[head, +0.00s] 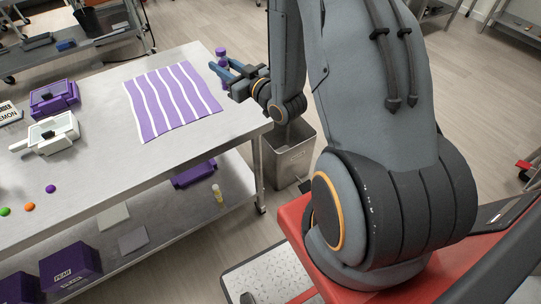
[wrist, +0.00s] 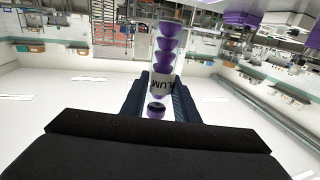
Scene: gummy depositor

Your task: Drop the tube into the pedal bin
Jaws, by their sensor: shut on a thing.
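The tube (wrist: 165,62) is clear, with purple pieces stacked inside and a white label whose letters read "LUM" upside down. My gripper (wrist: 160,100) is shut on it, with a dark finger on either side. In the head view the tube's purple end (head: 221,51) shows at the blue fingers of my gripper (head: 224,67), near the far right corner of the table. The pedal bin (head: 294,163) is a grey metal box on the floor past the table's right end. My arm hides part of its top.
The steel table (head: 105,93) bears a purple and white striped cloth (head: 172,102), a purple device (head: 54,98), a white device (head: 52,133) and small coloured sweets (head: 50,188).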

